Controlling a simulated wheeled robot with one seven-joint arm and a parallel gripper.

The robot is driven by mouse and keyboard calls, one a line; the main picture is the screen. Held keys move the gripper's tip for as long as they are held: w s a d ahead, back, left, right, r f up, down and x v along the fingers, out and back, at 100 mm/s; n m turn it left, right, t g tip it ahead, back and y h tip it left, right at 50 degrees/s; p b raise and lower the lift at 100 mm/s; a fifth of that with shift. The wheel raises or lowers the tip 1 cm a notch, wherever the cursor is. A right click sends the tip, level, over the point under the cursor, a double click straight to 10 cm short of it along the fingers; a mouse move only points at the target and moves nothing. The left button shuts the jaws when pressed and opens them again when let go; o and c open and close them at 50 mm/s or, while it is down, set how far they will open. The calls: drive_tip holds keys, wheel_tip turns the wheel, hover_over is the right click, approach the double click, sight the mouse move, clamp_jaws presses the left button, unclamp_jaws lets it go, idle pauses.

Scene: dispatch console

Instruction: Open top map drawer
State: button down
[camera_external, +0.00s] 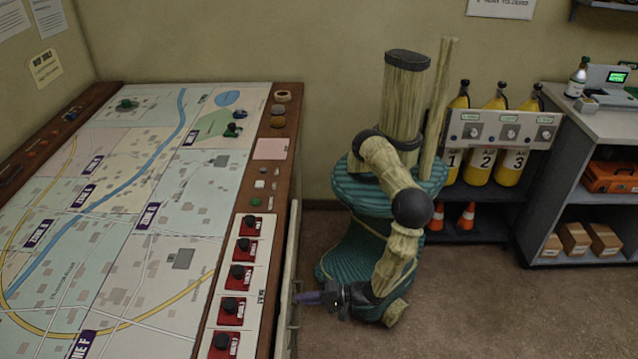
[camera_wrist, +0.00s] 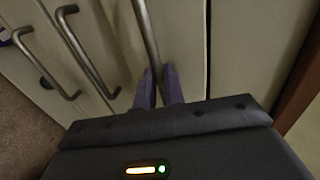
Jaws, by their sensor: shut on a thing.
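The top map drawer's pale front (camera_external: 293,235) shows edge-on along the right side of the map table in the external view. In the wrist view the drawer front (camera_wrist: 185,35) fills the upper middle, with a long metal bar handle (camera_wrist: 147,30). My gripper (camera_external: 308,298) reaches left to this front. Its purple fingers (camera_wrist: 160,86) are shut on the bar handle, one on each side near its end. How far the drawer stands out from the table cannot be told clearly.
Other drawer handles (camera_wrist: 80,48) lie to the left in the wrist view. The map table (camera_external: 140,210) carries a row of red-based black knobs (camera_external: 237,275). Yellow cylinders (camera_external: 480,160) and a shelf unit (camera_external: 565,175) stand at the right. Bare carpet (camera_external: 480,300) is free in front of them.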

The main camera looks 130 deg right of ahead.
drive_tip(key=f+v, duration=0.3)
drive_tip(key=v, duration=1)
drive_tip(key=s+f+v, duration=0.1)
drive_tip(key=f+v, duration=0.1)
drive_tip(key=v, duration=1.2)
drive_tip(key=shift+a+f, duration=0.4)
drive_tip(key=shift+a, duration=0.05)
drive_tip(key=c, duration=1.5)
unclamp_jaws()
drive_tip(key=b+v, duration=0.1)
drive_tip(key=v, duration=1.6)
drive_tip(key=shift+s+a, duration=0.15)
drive_tip(key=shift+a, duration=0.05)
